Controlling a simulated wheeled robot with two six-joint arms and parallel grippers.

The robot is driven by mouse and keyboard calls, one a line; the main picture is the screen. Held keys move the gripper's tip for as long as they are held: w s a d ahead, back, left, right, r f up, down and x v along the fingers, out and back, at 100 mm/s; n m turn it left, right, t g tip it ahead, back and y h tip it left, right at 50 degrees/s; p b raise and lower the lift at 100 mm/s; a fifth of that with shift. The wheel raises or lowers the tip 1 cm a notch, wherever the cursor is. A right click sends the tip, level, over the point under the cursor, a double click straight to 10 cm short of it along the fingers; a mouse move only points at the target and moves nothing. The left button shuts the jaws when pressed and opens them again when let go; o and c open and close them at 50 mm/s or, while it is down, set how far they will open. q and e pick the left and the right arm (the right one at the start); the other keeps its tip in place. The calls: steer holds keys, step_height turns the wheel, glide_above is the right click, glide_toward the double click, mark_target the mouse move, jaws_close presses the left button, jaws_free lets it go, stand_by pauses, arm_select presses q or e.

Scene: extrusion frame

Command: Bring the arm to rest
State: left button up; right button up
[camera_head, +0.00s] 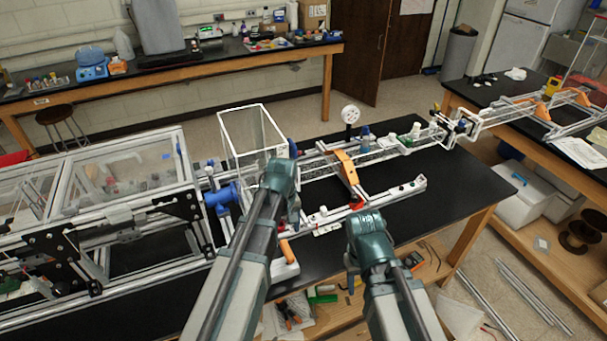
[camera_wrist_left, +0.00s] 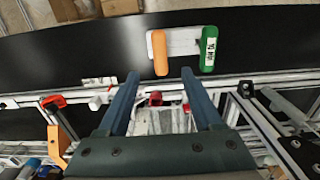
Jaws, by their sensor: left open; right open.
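My left gripper (camera_head: 290,205) hangs over the extrusion frame (camera_head: 410,191) on the black bench, beside the clear box. In the left wrist view its two fingers (camera_wrist_left: 160,76) are spread apart with nothing gripped between them. Rails and a small red part (camera_wrist_left: 155,98) show beneath and between the fingers. My right gripper (camera_head: 352,262) is at the bench's front edge, right of the left one; its fingers are mostly hidden by its own wrist. I see nothing held in it.
A white block with orange (camera_wrist_left: 160,52) and green (camera_wrist_left: 208,50) handles lies on the black bench beyond the left fingertips. The clear box (camera_head: 232,136) and a large framed enclosure (camera_head: 120,180) stand left. An orange bracket (camera_head: 346,167) rises from the frame ahead.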

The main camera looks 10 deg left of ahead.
arm_select(q)
steer(key=shift+f, duration=0.1)
steer(key=s+d+f+m+y+b, duration=0.1)
steer(key=s+d+f+m+b, duration=0.9)
steer(key=s+f+b, duration=0.2)
steer(key=shift+s+d+f+m+b, duration=0.3)
steer(key=shift+s+b, duration=0.2)
steer(key=shift+s, duration=0.65)
